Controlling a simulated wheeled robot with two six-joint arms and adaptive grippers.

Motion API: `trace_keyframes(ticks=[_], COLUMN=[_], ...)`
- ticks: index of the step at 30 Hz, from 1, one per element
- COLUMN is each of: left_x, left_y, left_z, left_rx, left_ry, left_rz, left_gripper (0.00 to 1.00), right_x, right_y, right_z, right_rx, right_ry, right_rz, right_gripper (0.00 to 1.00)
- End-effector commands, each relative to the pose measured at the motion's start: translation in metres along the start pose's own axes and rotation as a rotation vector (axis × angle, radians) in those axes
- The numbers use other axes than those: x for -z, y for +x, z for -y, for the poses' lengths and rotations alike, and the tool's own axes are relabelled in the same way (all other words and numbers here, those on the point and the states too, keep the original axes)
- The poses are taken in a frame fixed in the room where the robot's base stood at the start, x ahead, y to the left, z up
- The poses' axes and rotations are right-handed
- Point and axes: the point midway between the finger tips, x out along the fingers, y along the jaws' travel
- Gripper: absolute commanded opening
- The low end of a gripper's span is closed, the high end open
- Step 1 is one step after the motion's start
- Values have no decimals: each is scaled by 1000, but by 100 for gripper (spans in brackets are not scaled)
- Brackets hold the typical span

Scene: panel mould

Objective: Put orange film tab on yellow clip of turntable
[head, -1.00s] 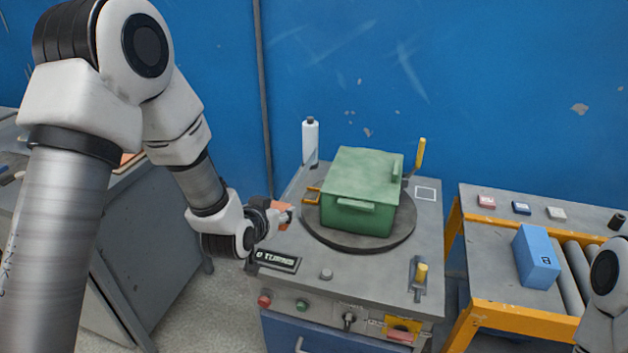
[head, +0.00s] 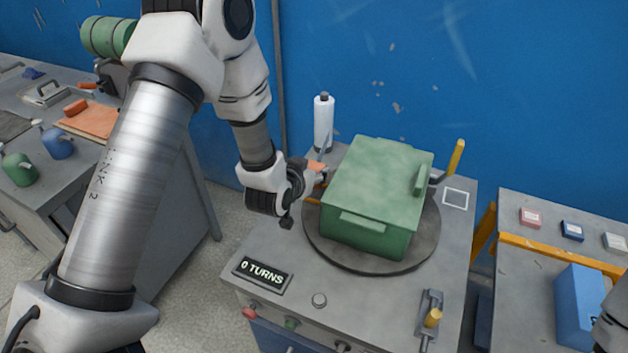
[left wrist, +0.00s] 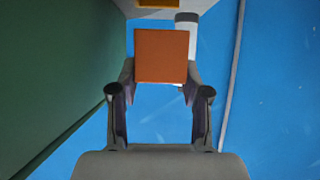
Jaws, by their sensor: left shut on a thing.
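My left gripper (head: 318,178) is shut on the orange film tab (head: 316,166), beside the left side of the green box on the turntable (head: 428,240). In the left wrist view the orange tab (left wrist: 161,56) stands square between the fingers. A thin clear strip of film seems to run from the tab up toward the white roll. The yellow clip (head: 312,201) shows only in part, behind and below my gripper. A yellow edge, likely the clip (left wrist: 160,3), shows at the top of the left wrist view, apart from the tab.
The green box (head: 375,195) fills most of the turntable. The white roll (head: 323,122) stands behind the tab. A yellow-handled lever (head: 456,158) is at the back right. The "0 TURNS" display (head: 262,274) is at the front left, with clear top beside it.

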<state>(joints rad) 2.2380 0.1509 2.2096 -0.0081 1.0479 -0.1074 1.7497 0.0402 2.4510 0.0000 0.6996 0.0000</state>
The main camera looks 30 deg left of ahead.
Motion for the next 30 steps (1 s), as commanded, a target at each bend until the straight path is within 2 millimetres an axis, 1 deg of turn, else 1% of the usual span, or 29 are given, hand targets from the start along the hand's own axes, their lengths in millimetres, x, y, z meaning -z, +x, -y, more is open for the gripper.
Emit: trace_keyframes(ticks=[3,6,13,17,18,20,28,30], left_x=[-21,-33,-34,-38,-39,-38,-37,-35], left_y=[10,17,18,21,21,20,20,19], left_z=[0,0,0,0,0,0,0,0], left_rx=[0,-1,-1,0,0,0,0,0], left_ry=[1,1,0,0,0,0,0,0], left_rz=[4,2,0,0,0,0,0,0], left_gripper=[11,11,11,11,51,72,72,72], right_x=[1,1,1,1,1,1,1,1], right_y=[-2,-3,-2,2,2,1,0,-2], right_z=[0,0,0,0,0,0,0,0], right_rx=[0,0,0,0,0,0,0,0], right_ry=[0,0,0,0,0,0,0,0], right_rz=[-1,-2,-2,-2,-2,-2,-2,-2], right_gripper=[0,0,0,0,0,0,0,0])
